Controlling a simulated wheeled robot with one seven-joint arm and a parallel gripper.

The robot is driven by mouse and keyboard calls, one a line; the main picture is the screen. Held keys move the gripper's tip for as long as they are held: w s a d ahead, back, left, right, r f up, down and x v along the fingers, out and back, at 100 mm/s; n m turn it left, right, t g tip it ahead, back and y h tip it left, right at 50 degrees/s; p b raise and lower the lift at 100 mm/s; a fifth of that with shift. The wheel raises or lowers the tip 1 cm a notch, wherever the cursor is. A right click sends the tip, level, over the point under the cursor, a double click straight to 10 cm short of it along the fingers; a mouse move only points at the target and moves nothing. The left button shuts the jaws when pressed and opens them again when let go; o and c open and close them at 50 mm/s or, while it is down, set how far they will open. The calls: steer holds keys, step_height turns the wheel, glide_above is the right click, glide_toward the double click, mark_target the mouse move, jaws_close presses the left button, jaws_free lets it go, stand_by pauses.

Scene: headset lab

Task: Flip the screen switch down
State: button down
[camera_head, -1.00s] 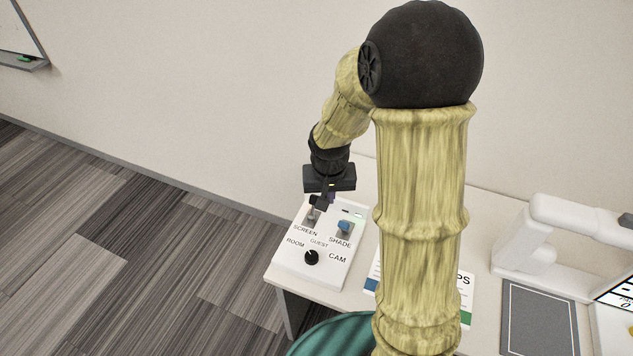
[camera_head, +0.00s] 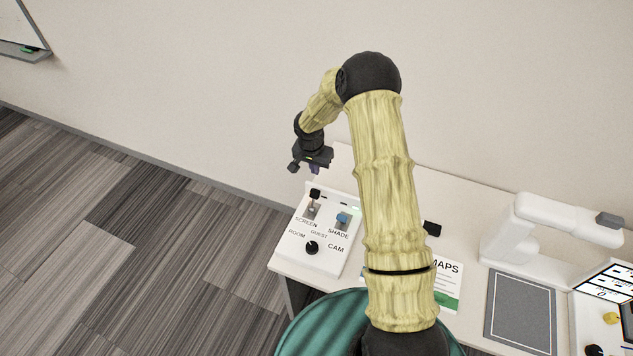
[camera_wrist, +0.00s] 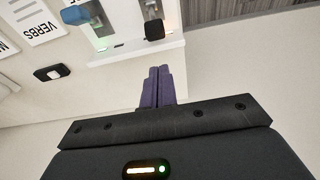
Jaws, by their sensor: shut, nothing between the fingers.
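A white control panel (camera_head: 294,245) stands on the desk's left end. The SCREEN switch (camera_head: 314,195) has a black cap and sits at the panel's far left, its cap toward the far end of its plate. It shows in the wrist view (camera_wrist: 154,30) as a black block just beyond my fingers. The blue-capped SHADE switch (camera_head: 342,218) is to its right. My gripper (camera_head: 314,170) is above and beyond the panel's far edge, apart from the switch. Its purple fingers (camera_wrist: 158,72) are together, with nothing between them.
A black knob (camera_head: 311,247) is on the panel's near part. A MAPS card (camera_head: 446,285), a small black object (camera_head: 432,229), a grey mat (camera_head: 520,310) and a white armed device (camera_head: 545,220) are to the right. The wall (camera_head: 220,90) rises behind the desk.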

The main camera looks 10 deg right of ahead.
mark_target(318, 187)
steer(key=shift+f, duration=0.1)
steer(key=f+p, duration=0.1)
steer(key=f, duration=0.2)
steer(key=w+f+p, duration=0.1)
steer(key=f, duration=0.2)
steer(key=d+f+p, duration=0.1)
steer(key=f+p, duration=0.1)
steer(key=f, duration=0.1)
steer(key=shift+w+f, duration=0.2)
steer(key=shift+w, duration=0.05)
steer(key=shift+f, duration=0.1)
